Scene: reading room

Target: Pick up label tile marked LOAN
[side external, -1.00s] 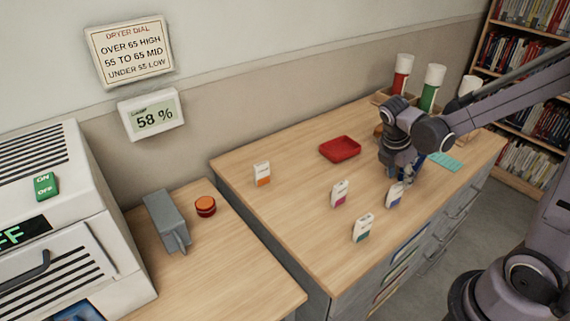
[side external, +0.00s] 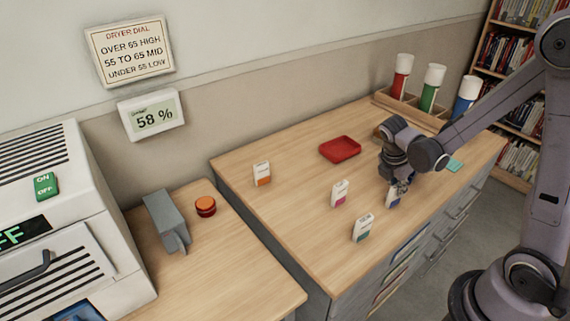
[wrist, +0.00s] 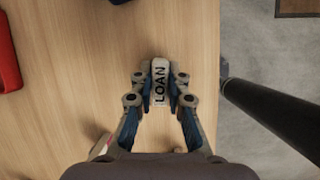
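The label tile marked LOAN (wrist: 160,82) is white with dark letters. In the wrist view it stands between the two fingers of my gripper (wrist: 160,76), which press close on both its sides. In the side view my gripper (side external: 399,184) is over the front right part of the wooden counter. The tile (side external: 392,200), with a blue band, shows partly below it; the rest is hidden by the fingers. I cannot tell any gap between the tile and the counter.
Other white tiles stand nearby: one teal-banded (side external: 362,228), one magenta-banded (side external: 340,194), one orange-banded (side external: 262,174). A red tray (side external: 340,149) lies behind them. A wooden rack (side external: 412,111) holds coloured cylinders at the back. The counter's front edge is close to my gripper.

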